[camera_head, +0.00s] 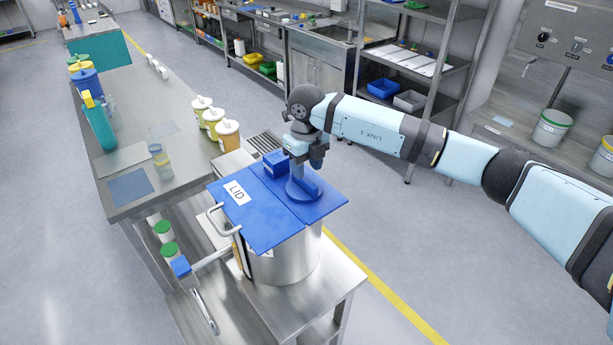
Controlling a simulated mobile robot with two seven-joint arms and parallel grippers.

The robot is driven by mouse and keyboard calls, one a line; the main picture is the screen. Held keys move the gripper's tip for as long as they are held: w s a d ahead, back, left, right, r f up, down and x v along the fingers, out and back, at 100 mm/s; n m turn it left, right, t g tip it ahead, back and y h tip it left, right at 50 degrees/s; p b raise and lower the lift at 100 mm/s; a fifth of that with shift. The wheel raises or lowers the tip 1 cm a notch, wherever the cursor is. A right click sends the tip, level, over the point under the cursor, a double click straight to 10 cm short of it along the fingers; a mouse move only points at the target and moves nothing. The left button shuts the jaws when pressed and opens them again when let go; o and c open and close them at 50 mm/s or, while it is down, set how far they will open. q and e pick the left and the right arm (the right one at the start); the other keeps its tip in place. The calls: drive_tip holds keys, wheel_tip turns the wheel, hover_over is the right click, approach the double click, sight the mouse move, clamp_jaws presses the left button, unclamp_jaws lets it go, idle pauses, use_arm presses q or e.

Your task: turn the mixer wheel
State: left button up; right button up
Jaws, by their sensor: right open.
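A steel pot (292,262) stands on a low steel table, covered by a blue two-part lid (262,221) marked "LID". A blue round piece with a stem (303,190), which looks like the mixer wheel, stands on the right part of the lid. My right gripper (301,168) points down right above this piece. It is open, and its fingers are close to the top of the piece. I cannot tell whether they touch it or are around it. The gripper hides part of the piece. My left gripper is not in view.
A small blue box (276,162) sits on the lid just left of the gripper. A metal handle (215,222) and a pipe with a blue valve (181,267) are at the pot's left. White-lidded containers (228,134) stand on the long bench. The floor at right is clear.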

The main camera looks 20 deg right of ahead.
sight(306, 179)
wheel_tip(306, 179, down, 5)
drive_tip(key=shift+r+p, duration=0.1)
drive_tip(key=shift+p, duration=0.3)
clamp_jaws()
